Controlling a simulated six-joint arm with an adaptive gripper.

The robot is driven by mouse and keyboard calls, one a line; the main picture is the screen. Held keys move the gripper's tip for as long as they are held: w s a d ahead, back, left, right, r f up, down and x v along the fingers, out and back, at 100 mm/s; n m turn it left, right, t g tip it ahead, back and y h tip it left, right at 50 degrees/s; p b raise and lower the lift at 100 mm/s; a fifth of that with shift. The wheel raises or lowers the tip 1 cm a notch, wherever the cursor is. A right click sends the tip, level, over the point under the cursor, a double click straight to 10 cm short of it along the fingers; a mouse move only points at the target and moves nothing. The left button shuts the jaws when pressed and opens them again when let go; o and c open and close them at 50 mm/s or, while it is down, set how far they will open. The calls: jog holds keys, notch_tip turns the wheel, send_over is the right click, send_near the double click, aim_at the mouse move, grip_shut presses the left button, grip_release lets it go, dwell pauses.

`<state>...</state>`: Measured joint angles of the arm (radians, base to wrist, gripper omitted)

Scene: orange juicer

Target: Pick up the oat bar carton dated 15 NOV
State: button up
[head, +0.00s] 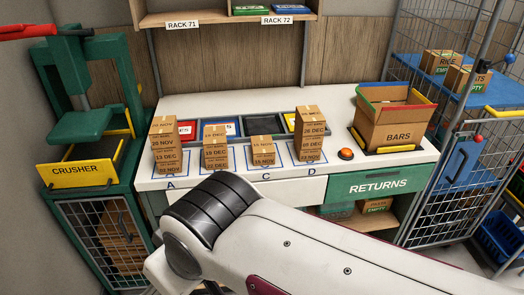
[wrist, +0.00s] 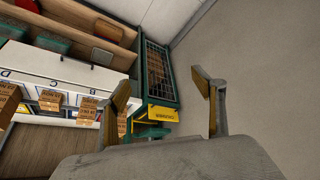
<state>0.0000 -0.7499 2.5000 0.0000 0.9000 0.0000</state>
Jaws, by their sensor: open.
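Brown cartons stand in stacks on the white counter in the head view: stack A (head: 162,147), stack B (head: 215,147), stack C (head: 262,151) and stack D (head: 310,133). The front label on stack C appears to include 15 NOV; the small dates are hard to read surely. My gripper (wrist: 160,82) is open and empty in the wrist view, its fingers apart and clear of the cartons. The wrist view is upside down, with some carton stacks (wrist: 48,100) at its left. My gripper is out of sight in the head view, where my arm covers the front centre.
A green crusher (head: 82,125) stands left. Coloured trays (head: 265,124) lie behind the stacks. A wire cage cart (head: 460,150) stands right.

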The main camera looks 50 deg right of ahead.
jog(key=shift+o, duration=0.6)
jog(key=w+d+m+t+h, duration=0.1)
jog(key=w+d, duration=0.3)
jog(key=w, duration=0.3)
jog(key=w+d+m+t+h, duration=0.1)
jog(key=w+d+m, duration=0.1)
jog(key=w+d, duration=0.35)
jog(key=w+d+f+m+t+h, duration=0.2)
jog(key=w+d+f+h, duration=0.1)
jog(key=w+d, duration=0.9)
jog(key=m+t+h, duration=0.1)
jog(key=m+h, duration=0.4)
jog(key=h, duration=0.1)
send_over(267, 156)
jog(key=w+a, duration=0.2)
jog(key=a, duration=0.4)
notch_tip(267, 156, down, 8)
jog(key=shift+t+h, duration=0.3)
jog(key=shift+h, duration=0.4)
jog(key=s+d+f, duration=0.2)
jog(key=d+f, duration=0.1)
jog(key=shift+s+d+f, duration=0.1)
jog(key=shift+d, duration=0.1)
jog(key=shift+s+d+f+n+t+h, duration=0.2)
jog(key=shift+s+f+t, duration=0.2)
jog(key=shift+f, duration=0.35)
jog(key=shift+s+d+f+n+t+h, duration=0.1)
jog(key=shift+s+d+f+n+t, duration=0.2)
jog(key=shift+f, duration=0.4)
jog(key=shift+a, duration=0.15)
